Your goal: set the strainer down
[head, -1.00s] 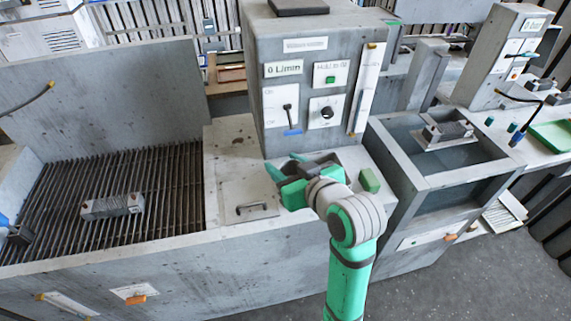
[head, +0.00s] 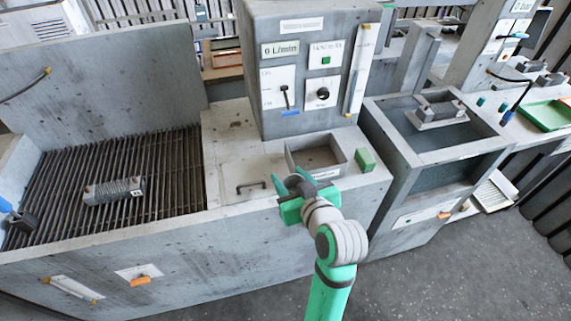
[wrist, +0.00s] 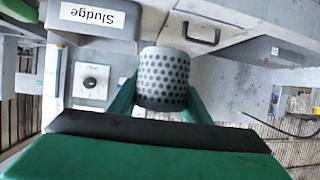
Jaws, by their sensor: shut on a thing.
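The strainer (wrist: 163,80) is a pale grey cylinder with rows of dark holes. In the wrist view it sits between the two green fingers of my gripper (wrist: 160,104), which is shut on it. In the head view my gripper (head: 293,186) is at the front edge of the grey counter, just in front of the sludge box (head: 343,148). The strainer cannot be made out there. The sludge box also shows in the wrist view, with its "Sludge" label (wrist: 92,15). I cannot tell what lies beneath the strainer.
A lid with a dark handle (head: 250,186) lies left of the box, and a green block (head: 365,160) right of it. A control cabinet (head: 304,70) stands behind. At left, a slatted grate (head: 165,165) carries a ribbed grey part (head: 114,189). A water tank (head: 400,110) is at right.

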